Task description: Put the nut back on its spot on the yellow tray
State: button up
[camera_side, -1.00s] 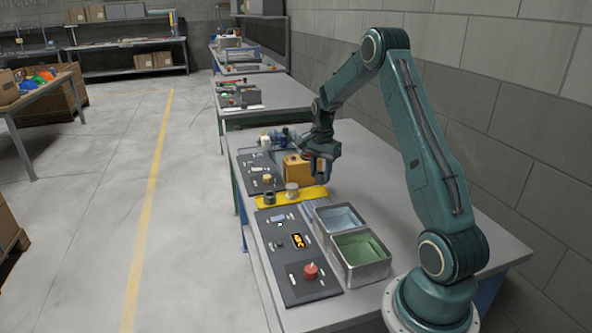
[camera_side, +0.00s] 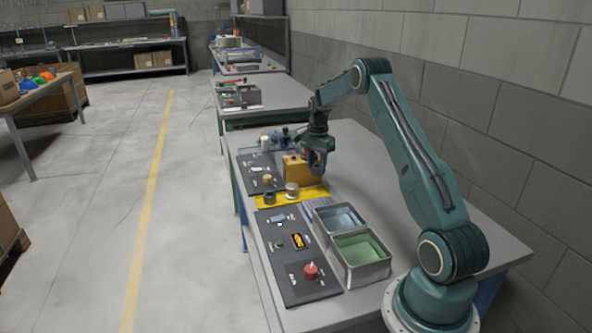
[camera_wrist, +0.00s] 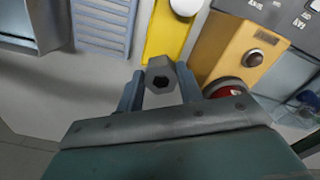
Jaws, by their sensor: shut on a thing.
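My gripper (camera_wrist: 160,90) is shut on a grey hex nut (camera_wrist: 161,74), which shows between the fingers in the wrist view. The yellow tray also shows in the wrist view (camera_wrist: 168,32), just beyond the nut. A white-topped round piece (camera_side: 291,190) and a dark round piece (camera_side: 269,198) stand on the tray. The nut cannot be made out in the side view.
The tan box (camera_side: 295,168) stands close behind the tray; it also shows in the wrist view (camera_wrist: 235,45). Two metal bins (camera_side: 360,258) and a dark panel with a red knob (camera_side: 311,271) are nearer.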

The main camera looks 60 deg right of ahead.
jog(key=shift+f, duration=3.3)
jog(key=shift+f, duration=0.65)
jog(key=o, duration=1.2)
jog(key=shift+c, duration=0.2)
jog(key=shift+r, duration=0.15)
notch_tip(320, 180, up, 13)
jog(key=shift+r, duration=0.3)
